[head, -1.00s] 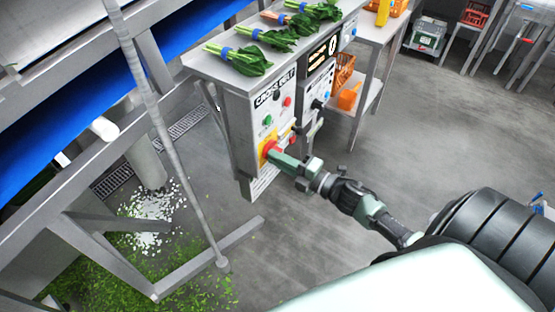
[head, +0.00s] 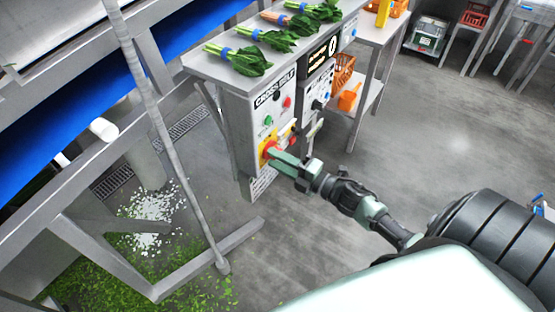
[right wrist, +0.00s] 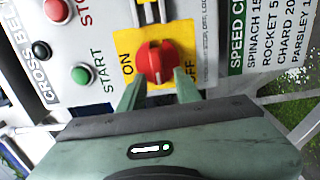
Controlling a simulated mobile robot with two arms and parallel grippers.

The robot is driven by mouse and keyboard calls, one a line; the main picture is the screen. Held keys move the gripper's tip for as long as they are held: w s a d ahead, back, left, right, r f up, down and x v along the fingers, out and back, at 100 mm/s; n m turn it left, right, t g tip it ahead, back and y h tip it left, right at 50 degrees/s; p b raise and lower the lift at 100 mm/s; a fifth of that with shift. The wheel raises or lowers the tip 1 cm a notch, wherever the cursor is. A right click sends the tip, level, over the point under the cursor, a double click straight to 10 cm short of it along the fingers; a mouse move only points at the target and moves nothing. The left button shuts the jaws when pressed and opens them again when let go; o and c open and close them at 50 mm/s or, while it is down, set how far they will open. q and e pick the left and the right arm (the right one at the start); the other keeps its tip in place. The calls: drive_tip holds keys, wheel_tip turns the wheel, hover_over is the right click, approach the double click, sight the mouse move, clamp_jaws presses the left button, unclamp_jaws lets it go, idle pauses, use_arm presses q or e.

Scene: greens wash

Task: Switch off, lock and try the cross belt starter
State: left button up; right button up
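The cross belt starter (head: 252,108) is a grey panel at the end of a bench, labelled CROSS BELT. Its red rotary knob (right wrist: 157,60) sits on a yellow plate (right wrist: 125,42) marked ON and OFF; the knob's exact setting is hard to tell. My right gripper (head: 274,158) is open in front of the knob. In the right wrist view its two fingers (right wrist: 160,92) stand apart, at either side of the knob's lower edge, with no clear grip. A green START button (right wrist: 82,75) and red STOP button (right wrist: 56,10) are beside the plate. My left gripper is out of view.
Bunches of greens (head: 240,60) lie on the bench top above the panel. A second control panel (head: 318,85) adjoins on the right. A blue conveyor belt (head: 95,95) and slanting steel frame are at left.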

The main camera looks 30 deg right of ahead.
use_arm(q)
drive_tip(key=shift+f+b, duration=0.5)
use_arm(e)
drive_tip(key=v, duration=0.7)
drive_tip(key=shift+s, duration=0.4)
drive_tip(key=shift+d, duration=0.15)
